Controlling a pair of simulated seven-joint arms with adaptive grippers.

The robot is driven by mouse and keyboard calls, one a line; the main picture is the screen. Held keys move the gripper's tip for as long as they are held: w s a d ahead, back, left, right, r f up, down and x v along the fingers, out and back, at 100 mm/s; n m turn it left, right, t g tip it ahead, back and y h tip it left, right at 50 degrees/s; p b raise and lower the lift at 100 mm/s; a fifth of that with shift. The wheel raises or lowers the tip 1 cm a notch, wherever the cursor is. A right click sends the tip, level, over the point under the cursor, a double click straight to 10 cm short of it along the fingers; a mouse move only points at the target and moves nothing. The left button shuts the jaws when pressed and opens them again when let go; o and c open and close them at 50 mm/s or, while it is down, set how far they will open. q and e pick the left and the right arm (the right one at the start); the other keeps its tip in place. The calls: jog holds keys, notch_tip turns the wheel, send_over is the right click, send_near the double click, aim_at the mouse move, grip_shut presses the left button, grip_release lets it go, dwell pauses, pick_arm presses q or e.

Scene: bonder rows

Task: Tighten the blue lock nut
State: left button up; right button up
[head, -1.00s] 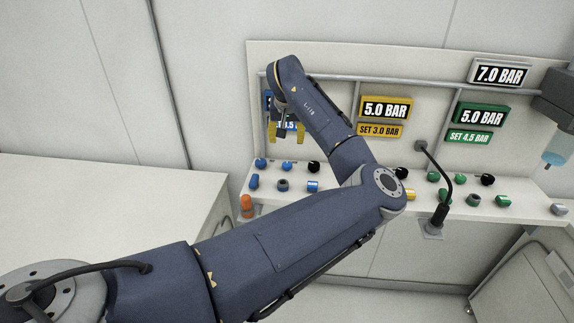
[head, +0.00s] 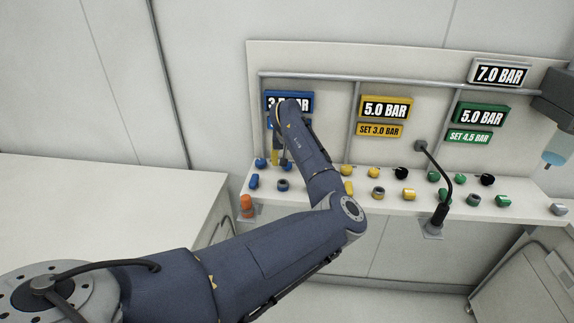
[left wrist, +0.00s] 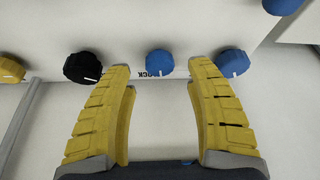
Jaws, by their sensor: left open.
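I cannot tell the remaining distance. In the head view my left gripper (head: 280,152) hangs over the left group of knobs on the shelf, and the lock nut is mostly hidden behind it. My right gripper is not in view.
A black knob (left wrist: 82,67) and another blue knob (left wrist: 233,63) flank the nut. The shelf (head: 330,205) also holds yellow and green knobs. A blue display (head: 272,98) is partly covered by my arm. A black gooseneck (head: 447,190) stands to the right.

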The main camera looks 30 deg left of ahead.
pick_arm(q)
jog(key=shift+x, duration=1.75)
jog(key=shift+o, duration=0.3)
grip_shut()
